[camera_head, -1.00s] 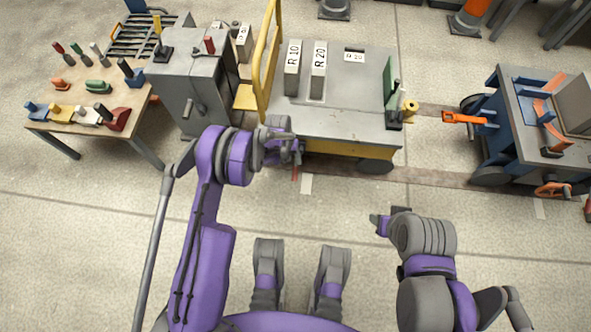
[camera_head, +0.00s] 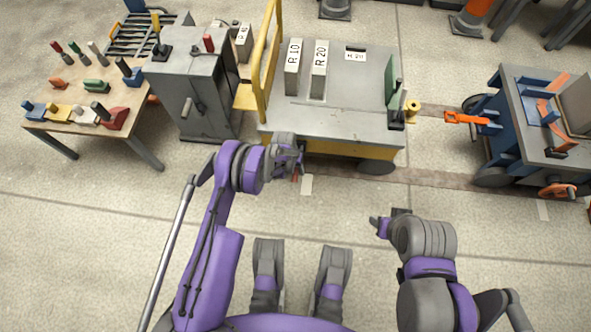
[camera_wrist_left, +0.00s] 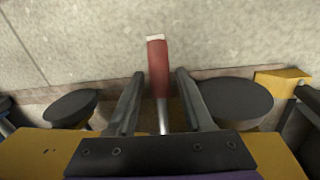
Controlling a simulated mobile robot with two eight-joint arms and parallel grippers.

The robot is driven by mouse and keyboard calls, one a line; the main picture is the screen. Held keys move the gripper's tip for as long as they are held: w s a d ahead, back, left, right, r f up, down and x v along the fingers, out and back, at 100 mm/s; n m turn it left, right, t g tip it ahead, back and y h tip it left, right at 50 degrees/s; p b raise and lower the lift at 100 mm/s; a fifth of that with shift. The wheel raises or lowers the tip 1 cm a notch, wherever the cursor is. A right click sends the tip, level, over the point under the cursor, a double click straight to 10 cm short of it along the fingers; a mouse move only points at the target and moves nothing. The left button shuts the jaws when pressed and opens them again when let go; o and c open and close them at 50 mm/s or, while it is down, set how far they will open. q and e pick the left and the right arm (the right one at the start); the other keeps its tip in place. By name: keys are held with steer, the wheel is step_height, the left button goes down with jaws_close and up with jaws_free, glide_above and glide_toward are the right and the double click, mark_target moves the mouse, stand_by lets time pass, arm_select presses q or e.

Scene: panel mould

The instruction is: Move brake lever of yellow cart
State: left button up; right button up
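The yellow cart (camera_head: 335,128) has a grey top, a yellow frame and black wheels. Its brake lever shows in the left wrist view as a red handle (camera_wrist_left: 158,66) with a pale tip on a thin metal rod. In the head view only a small red bit of the lever (camera_head: 296,177) shows beside my gripper. My left gripper (camera_head: 294,162) is at the cart's near edge, low by its left end. In the wrist view its fingers (camera_wrist_left: 160,74) stand open on either side of the lever, with gaps visible. My right gripper (camera_head: 378,226) is over bare floor, its fingers unclear.
A grey cabinet (camera_head: 197,98) stands left of the cart, beside a yellow rail (camera_head: 264,60). A wooden table (camera_head: 60,127) with coloured handles is at far left. A blue cart (camera_head: 505,115) with an orange lever (camera_head: 466,118) is at right. The near floor is clear.

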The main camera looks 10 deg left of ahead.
arm_select(q)
jaws_close()
stand_by(1.2)
